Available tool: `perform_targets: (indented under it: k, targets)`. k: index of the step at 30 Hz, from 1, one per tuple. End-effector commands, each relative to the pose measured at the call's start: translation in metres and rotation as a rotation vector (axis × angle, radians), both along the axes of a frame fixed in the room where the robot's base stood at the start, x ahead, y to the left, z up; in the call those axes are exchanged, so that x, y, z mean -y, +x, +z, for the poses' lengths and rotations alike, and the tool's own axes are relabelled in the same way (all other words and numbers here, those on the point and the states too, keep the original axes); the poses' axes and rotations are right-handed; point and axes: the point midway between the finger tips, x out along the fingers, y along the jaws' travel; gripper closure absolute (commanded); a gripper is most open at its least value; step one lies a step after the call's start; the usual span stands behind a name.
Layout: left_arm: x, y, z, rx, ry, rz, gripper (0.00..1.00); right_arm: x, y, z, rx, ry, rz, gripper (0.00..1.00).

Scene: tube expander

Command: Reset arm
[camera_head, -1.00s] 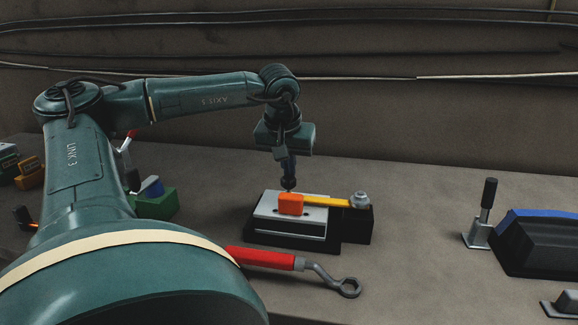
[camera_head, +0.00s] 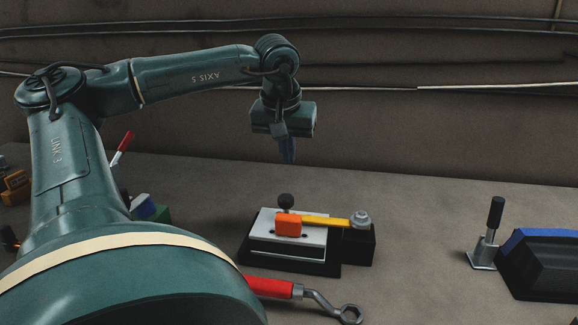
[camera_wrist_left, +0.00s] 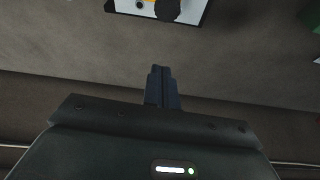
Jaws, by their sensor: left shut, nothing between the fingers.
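My left arm comes in from the left in the head view, and its gripper (camera_head: 288,158) hangs down above and behind the fixture, clear of it. In the left wrist view the left gripper (camera_wrist_left: 160,72) has its fingers together with nothing between them. The fixture (camera_head: 290,250) is a black base with a pale plate, an orange block (camera_head: 288,225), a yellow bar (camera_head: 326,221) and a black ball knob (camera_head: 286,200). Part of it shows at the top of the left wrist view (camera_wrist_left: 190,12). My right gripper is not in view.
A red-handled wrench (camera_head: 268,287) lies in front of the fixture, partly behind my arm. A toggle clamp (camera_head: 487,250) and a blue-topped black block (camera_head: 545,262) stand at right. The table between fixture and clamp is clear.

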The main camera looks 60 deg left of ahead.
Motion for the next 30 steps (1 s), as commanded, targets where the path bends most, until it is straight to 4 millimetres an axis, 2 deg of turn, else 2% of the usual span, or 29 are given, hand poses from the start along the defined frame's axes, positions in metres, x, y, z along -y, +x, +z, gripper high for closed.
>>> perform_targets:
  k: [1,6,17,20,29,30]
  targets:
    - [0.002,-0.002,0.009,-0.001,0.001,0.000,1.00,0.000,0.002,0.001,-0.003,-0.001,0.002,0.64]
    - [0.006,-0.006,0.025,-0.001,0.000,0.000,1.00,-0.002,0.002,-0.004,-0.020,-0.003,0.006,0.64]
    - [0.007,-0.008,0.033,-0.001,-0.001,0.001,1.00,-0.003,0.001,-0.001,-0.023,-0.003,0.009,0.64]
    - [0.007,-0.008,0.050,0.000,0.000,0.001,1.00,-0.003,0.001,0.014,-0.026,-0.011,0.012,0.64]
    - [0.008,-0.008,0.153,-0.001,-0.001,0.000,1.00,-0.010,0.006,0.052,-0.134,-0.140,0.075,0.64]
    - [0.008,-0.008,0.133,-0.003,-0.002,-0.001,1.00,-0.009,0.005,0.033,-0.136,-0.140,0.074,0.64]
